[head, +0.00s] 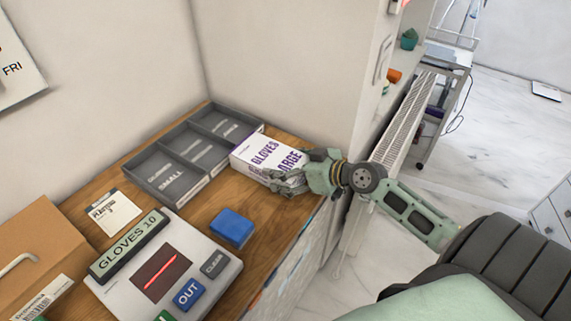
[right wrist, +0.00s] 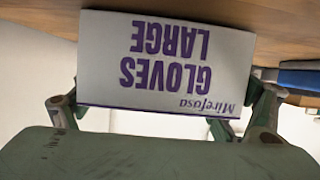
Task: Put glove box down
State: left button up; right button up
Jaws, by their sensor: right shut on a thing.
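A white glove box (head: 267,157) with purple "GLOVES LARGE" print is at the right end of the wooden counter, right beside the grey tray. My right gripper (head: 290,184) is shut on its near right side. In the right wrist view the glove box (right wrist: 165,62) shows its printed face upside down between the two fingers of my right gripper (right wrist: 160,115). The box is at or just above the counter; I cannot tell whether it touches. My left gripper is not in view.
A grey compartment tray (head: 160,190) labelled "SMALL" lies along the wall. A device labelled "GLOVES 10" (head: 130,245), a blue block (head: 232,228), a small card (head: 113,212) and a cardboard box (head: 35,250) occupy the counter (head: 271,226). Bare wood shows between the block and the glove box.

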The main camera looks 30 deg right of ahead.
jog(key=o, duration=1.1)
jog(key=shift+f, duration=0.15)
jog(key=shift+o, duration=1.2)
